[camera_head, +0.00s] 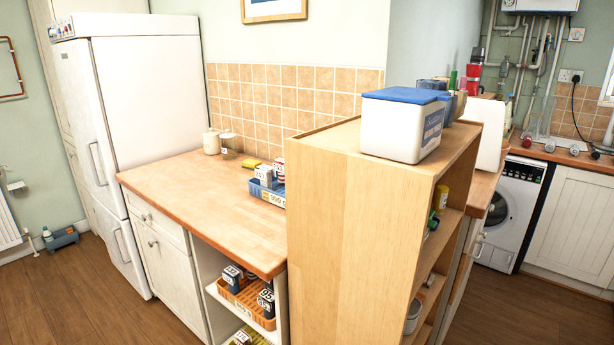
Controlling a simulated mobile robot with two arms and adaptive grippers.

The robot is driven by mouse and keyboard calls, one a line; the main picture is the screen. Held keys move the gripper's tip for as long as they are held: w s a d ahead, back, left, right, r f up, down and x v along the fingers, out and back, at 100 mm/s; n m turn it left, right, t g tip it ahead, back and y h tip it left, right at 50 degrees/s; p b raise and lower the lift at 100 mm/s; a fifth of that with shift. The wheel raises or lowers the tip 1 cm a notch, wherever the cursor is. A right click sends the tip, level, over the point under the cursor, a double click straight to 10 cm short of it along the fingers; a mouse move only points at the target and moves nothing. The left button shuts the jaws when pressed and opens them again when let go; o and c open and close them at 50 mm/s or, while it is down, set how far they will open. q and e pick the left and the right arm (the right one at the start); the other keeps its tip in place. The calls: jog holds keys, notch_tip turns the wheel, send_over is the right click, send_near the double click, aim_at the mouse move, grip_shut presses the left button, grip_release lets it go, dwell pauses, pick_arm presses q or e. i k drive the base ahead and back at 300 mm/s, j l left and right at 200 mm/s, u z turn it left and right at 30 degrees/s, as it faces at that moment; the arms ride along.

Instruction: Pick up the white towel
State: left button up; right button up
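I cannot make out a white towel for certain. A plain white item (487,128) stands behind the wooden shelf unit, partly hidden by it. I cannot tell whether it is cloth or a box. Neither of my grippers is in view.
A wooden shelf unit (335,235) bears a white box with a blue lid (400,130). A wooden worktop (195,195) holds a blue basket (266,190) and jars (228,144). A white fridge (145,115) stands left; a washing machine (510,215) is right. Floor (70,290) is clear at front left.

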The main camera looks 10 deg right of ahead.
aim_at(551, 145)
jog(key=i+l+u, duration=0.15)
jog(key=l+u, duration=0.25)
jog(key=l, duration=0.35)
jog(key=l+u, duration=0.45)
jog(key=l, duration=0.25)
jog(key=l+u, duration=0.4)
jog(key=l, duration=0.4)
jog(key=l+u, duration=0.15)
jog(key=l, duration=3.9)
jog(key=l+z, duration=0.1)
jog(key=l, duration=1.1)
jog(key=l+z, duration=0.4)
jog(key=i+l+z, duration=0.2)
jog(key=l+z, duration=0.2)
